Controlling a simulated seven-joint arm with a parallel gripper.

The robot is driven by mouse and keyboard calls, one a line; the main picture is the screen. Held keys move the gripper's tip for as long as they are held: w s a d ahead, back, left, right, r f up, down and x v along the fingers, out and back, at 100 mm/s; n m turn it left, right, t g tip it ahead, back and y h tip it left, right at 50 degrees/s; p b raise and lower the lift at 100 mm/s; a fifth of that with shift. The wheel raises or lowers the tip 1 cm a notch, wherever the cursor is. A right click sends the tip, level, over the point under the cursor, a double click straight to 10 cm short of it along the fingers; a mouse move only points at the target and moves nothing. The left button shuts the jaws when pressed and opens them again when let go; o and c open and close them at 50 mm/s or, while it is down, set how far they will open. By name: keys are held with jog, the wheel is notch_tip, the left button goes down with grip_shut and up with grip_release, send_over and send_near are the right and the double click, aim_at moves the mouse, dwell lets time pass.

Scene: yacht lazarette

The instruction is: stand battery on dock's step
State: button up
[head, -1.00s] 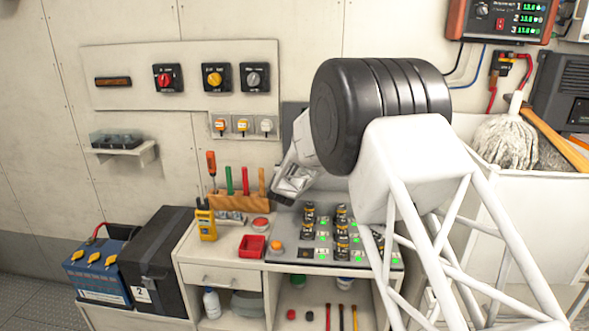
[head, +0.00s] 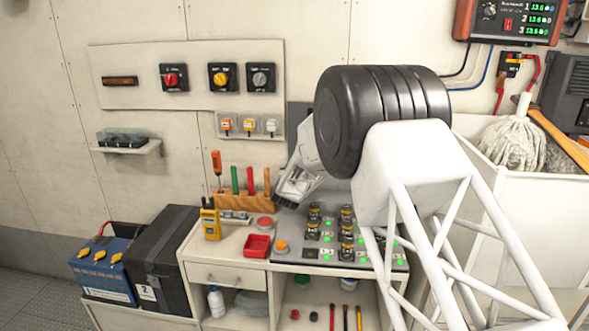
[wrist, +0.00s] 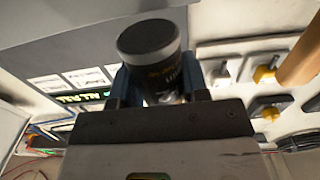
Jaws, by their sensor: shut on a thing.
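My gripper (wrist: 155,82) is shut on a battery (wrist: 152,50), a dark cylinder with a black cap and yellow and pale lettering, seen in the wrist view between its two fingers. In the head view the held battery and fingertips cannot be made out; only my pale wrist shows beside the dark arm joint. The dock (head: 292,226) is a grey sloping panel on the bench, with several black-and-yellow batteries standing on it beside white labels and green lights. My arm hides its right part. I cannot tell which part is the step.
A wall panel with switches (head: 173,76) is behind. A white bin with a mop (head: 515,145) stands right.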

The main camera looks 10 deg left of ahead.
jog(key=shift+f, duration=2.6)
